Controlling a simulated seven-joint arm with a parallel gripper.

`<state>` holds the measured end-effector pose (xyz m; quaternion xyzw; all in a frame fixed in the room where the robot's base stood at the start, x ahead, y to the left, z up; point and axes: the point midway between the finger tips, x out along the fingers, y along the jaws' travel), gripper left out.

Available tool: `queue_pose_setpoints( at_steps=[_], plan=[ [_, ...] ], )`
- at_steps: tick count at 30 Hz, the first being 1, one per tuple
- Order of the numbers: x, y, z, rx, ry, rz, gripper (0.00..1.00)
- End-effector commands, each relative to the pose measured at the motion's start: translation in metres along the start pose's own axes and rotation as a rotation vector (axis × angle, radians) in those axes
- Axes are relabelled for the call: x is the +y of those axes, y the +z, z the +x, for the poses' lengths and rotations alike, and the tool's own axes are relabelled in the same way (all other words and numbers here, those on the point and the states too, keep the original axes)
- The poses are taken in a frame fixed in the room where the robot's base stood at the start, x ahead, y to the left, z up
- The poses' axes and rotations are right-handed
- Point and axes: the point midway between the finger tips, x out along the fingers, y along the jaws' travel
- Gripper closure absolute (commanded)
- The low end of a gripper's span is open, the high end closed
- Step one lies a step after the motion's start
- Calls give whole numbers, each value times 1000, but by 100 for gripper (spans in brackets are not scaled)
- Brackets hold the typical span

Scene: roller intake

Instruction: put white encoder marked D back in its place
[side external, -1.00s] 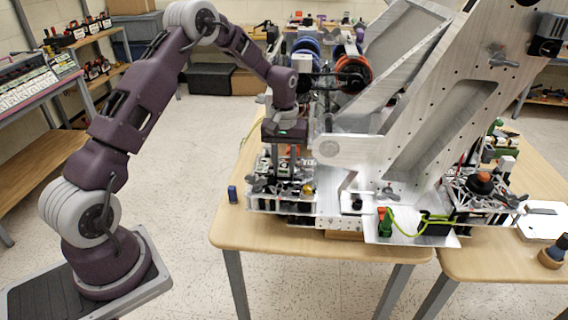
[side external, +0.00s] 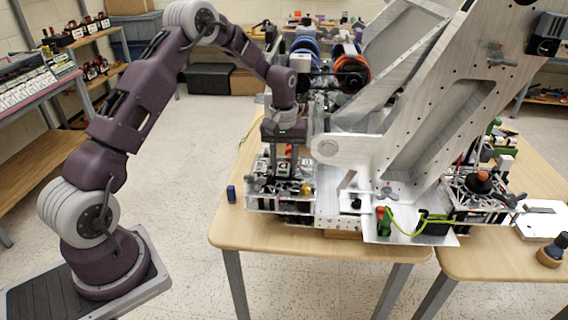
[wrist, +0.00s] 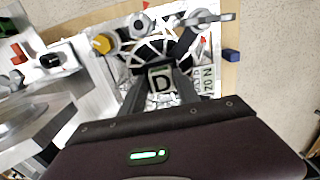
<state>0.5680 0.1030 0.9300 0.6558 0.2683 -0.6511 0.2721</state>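In the side external view my gripper (side external: 284,158) points down over the left end of the metal machine (side external: 340,205). The pale encoder (side external: 283,169) is small there, low between the fingertips, just above or among the machine's parts. I cannot tell whether its underside touches anything. The seat beneath it is hidden.
A blue block (side external: 231,194) lies on the wooden table (side external: 225,230) left of the machine. A yellow knob (wrist: 102,43) and grey wing handles (wrist: 200,18) stand close around the gripper. The tall slanted metal plate (side external: 440,110) rises on the right.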

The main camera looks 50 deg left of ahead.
Motion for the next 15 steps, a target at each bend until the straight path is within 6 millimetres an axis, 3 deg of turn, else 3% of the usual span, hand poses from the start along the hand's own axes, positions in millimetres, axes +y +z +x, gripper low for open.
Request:
queue_pose_setpoints(
  at_steps=[1, 10, 15],
  plan=[
    [-7, 1, 4, -8, -16, -2, 44],
    [-9, 1, 4, -10, -20, -3, 44],
    [-6, 0, -23, -3, -12, -2, 44]
  ],
)
